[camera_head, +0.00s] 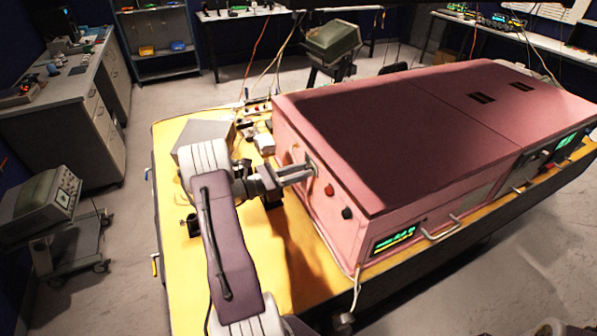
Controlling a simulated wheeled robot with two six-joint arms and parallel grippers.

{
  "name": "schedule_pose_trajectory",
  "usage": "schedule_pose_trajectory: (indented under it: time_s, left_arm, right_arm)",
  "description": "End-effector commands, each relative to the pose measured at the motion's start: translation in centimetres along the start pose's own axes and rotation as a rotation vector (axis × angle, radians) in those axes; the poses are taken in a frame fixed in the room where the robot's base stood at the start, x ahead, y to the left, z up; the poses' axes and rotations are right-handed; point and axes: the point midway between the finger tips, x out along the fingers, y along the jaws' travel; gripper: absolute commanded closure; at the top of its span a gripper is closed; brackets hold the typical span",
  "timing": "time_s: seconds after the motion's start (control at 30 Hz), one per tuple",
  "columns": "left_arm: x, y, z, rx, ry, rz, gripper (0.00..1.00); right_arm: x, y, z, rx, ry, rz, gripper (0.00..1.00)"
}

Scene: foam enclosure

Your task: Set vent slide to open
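The pink foam enclosure (440,130) is a long box on the yellow bench top. Its near-left end face carries a red knob (329,190) and a black knob (347,213). A small pale fitting (312,161) shows on that face at my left fingertips; it may be the vent slide, but the fingers cover part of it and its setting cannot be read. My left gripper (311,170) points right at this face, its fingertips at or very near the fitting. Whether the fingers hold it cannot be told. My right gripper is not in view.
Small parts and cables (258,135) lie on the bench behind my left gripper. A green display (394,241) and a metal handle (441,231) are on the enclosure's front. Yellow bench top (290,270) is bare between my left arm and the enclosure.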

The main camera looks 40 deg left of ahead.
Motion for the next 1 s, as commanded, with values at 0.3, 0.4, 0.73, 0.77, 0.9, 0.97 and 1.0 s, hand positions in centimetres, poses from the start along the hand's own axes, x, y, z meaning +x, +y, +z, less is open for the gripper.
schedule_pose_trajectory:
  time_s: [0.3, 0.4, 0.73, 0.77, 0.9, 0.97, 1.0]
  left_arm:
    - [0.0, 0.1, -0.4, -0.003, 0.011, 0.005, 0.57]
    - [0.0, 0.1, -0.4, -0.002, 0.010, 0.007, 0.57]
    - [-2.7, 0.3, -0.8, -0.001, 0.010, 0.015, 0.57]
    - [-3.4, 0.3, -0.8, -0.001, 0.010, 0.014, 0.57]
    - [-6.5, 0.3, -0.7, -0.002, 0.009, 0.013, 0.57]
    - [-7.6, 0.3, -0.7, -0.002, 0.009, 0.011, 0.57]
    - [-8.1, 0.3, -0.6, -0.002, 0.010, 0.010, 0.57]
  right_arm:
    - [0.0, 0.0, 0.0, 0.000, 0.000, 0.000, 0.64]
    - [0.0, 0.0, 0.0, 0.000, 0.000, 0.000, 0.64]
    - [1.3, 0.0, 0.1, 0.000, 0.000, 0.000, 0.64]
    - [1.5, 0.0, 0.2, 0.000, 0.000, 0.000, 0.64]
    - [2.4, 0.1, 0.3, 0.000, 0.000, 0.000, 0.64]
    - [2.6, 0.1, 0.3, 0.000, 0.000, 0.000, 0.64]
    - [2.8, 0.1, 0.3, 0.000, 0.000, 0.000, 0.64]
